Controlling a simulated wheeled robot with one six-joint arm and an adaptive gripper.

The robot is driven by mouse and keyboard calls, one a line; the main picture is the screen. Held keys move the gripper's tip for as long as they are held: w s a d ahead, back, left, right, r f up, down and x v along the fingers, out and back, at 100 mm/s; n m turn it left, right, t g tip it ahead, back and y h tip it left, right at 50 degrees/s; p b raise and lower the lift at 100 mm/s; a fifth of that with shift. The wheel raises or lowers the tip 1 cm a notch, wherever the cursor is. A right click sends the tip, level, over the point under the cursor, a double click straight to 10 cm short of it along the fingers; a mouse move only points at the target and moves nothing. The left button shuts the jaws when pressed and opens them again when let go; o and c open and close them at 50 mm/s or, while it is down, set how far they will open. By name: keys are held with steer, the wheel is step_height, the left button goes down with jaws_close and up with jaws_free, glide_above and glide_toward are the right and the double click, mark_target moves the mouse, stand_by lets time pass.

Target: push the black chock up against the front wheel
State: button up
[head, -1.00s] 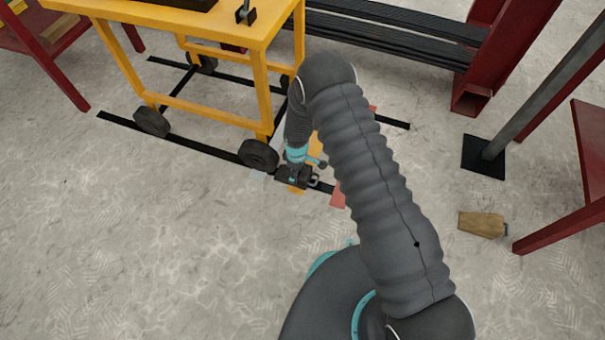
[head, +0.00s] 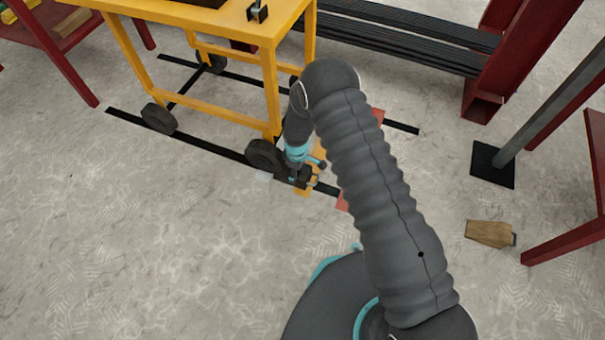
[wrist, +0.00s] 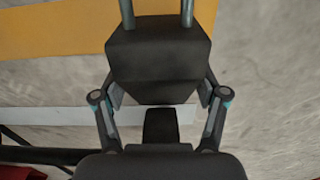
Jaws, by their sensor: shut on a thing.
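The black chock (wrist: 158,55) is a dark block with two grey rods at its far side. In the wrist view my gripper (wrist: 161,96) is shut on it, one finger against each side. In the head view my gripper (head: 297,178) is low at the floor, right beside the front wheel (head: 264,155) of the yellow cart (head: 270,85). The chock there is mostly hidden by my gripper and close to the wheel; I cannot tell whether they touch.
Black, orange, white and red floor markings lie around the wheel. A brown wooden wedge (head: 490,234) lies on the floor at the right, near a red frame (head: 560,243) and a post on a black plate (head: 493,165). The floor at lower left is clear.

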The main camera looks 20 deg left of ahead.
steer(key=shift+w+a+b, duration=0.15)
steer(key=shift+a+b, duration=0.25)
steer(key=shift+a, duration=0.5)
steer(key=o, duration=1.7)
steer(key=shift+a, duration=0.1)
steer(key=shift+o, duration=0.2)
steer(key=shift+d, duration=0.2)
step_height(320, 180, up, 12)
steer(key=shift+m, duration=0.3)
